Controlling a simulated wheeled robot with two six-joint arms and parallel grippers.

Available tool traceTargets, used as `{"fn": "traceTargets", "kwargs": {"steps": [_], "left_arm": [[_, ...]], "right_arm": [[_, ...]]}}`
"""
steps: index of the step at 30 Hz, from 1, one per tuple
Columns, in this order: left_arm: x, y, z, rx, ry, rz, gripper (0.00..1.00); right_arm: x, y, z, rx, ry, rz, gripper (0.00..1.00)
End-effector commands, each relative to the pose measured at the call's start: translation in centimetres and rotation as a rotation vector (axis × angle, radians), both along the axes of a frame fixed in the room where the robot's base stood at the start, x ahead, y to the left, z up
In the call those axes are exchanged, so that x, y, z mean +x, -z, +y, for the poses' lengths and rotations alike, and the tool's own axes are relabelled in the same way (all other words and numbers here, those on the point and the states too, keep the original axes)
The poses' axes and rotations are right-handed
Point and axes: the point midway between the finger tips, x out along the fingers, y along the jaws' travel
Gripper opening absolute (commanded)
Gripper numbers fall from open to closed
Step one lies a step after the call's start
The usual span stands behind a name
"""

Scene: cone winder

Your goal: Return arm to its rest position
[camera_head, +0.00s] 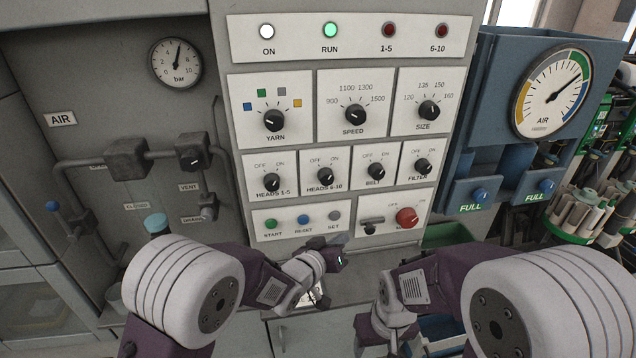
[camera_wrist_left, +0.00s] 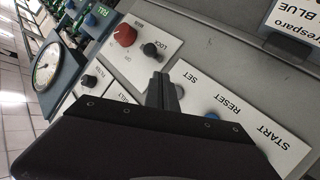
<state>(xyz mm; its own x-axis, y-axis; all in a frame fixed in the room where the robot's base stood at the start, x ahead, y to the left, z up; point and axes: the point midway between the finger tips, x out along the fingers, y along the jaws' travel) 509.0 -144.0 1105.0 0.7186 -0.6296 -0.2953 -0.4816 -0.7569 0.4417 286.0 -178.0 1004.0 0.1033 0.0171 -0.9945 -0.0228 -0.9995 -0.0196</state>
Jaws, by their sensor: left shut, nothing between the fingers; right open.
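My left gripper (camera_head: 340,241) is in front of the lower edge of the winder's control panel (camera_head: 335,138), near the SET button (camera_head: 334,216). In the left wrist view its two fingers (camera_wrist_left: 163,86) are together with nothing between them. I cannot tell whether the fingertips touch the panel. My right gripper (camera_head: 384,336) is lower, at the bottom of the head view; it is open, but its fingers are hard to make out.
The ON lamp (camera_head: 267,31) looks white and the RUN lamp (camera_head: 330,31) green; the two red lamps look dark. A red knob (camera_head: 407,217) sits right of the buttons. Pipes and valves (camera_head: 125,160) are left; a blue air gauge unit (camera_head: 500,120) is right. A grey ledge (camera_head: 350,290) lies below.

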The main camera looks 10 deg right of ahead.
Motion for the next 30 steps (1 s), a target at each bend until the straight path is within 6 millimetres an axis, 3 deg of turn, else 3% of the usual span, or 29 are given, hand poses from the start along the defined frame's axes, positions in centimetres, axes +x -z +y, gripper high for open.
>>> {"fn": "traceTargets", "kwargs": {"steps": [2, 5, 7, 9, 11, 12, 14, 15, 18, 22, 24, 26, 30], "left_arm": [[0.6, -0.2, 0.8, -0.002, -0.018, -0.003, 0.00], [3.1, -3.0, 4.5, -0.026, -0.098, -0.044, 0.00], [4.8, -5.7, 9.6, -0.042, -0.199, -0.075, 0.00], [5.1, -6.1, 16.4, 0.000, -0.332, -0.031, 0.00], [3.7, -4.6, 21.7, 0.083, -0.429, 0.055, 0.00], [2.2, -3.1, 24.8, 0.148, -0.482, 0.132, 0.00], [-1.1, -0.4, 28.5, 0.246, -0.533, 0.263, 0.00], [-3.8, 1.5, 30.3, 0.309, -0.548, 0.361, 0.00], [-10.9, 5.7, 32.5, 0.451, -0.513, 0.601, 0.00], [-18.2, 9.1, 32.4, 0.581, -0.385, 0.840, 0.00], [-20.7, 9.8, 32.3, 0.624, -0.326, 0.919, 0.00], [-22.0, 10.0, 32.2, 0.652, -0.281, 0.958, 0.00], [-22.5, 10.0, 32.2, 0.676, -0.247, 0.965, 0.00]], "right_arm": [[0.0, 0.0, 0.0, 0.000, 0.000, 0.000, 0.59], [0.0, 0.0, 0.0, 0.000, 0.000, 0.000, 0.59], [0.0, 0.0, 0.0, 0.000, 0.000, 0.000, 0.59], [0.0, 0.0, 0.0, 0.000, 0.000, 0.000, 0.59], [0.0, 0.0, 0.0, 0.000, 0.000, 0.000, 0.59], [0.0, 0.0, 0.0, 0.000, 0.000, 0.000, 0.59], [0.0, 0.0, 0.0, 0.000, 0.000, 0.000, 0.59], [0.0, 0.0, 0.0, 0.000, 0.000, 0.000, 0.59], [0.0, 0.0, 0.0, 0.000, 0.000, 0.000, 0.59], [0.0, 0.0, 0.0, 0.000, 0.000, 0.000, 0.59], [0.0, 0.0, 0.0, 0.000, 0.000, 0.000, 0.59], [0.0, 0.0, 0.0, 0.000, 0.000, 0.000, 0.59], [0.0, 0.0, 0.0, 0.000, 0.000, 0.000, 0.59]]}}
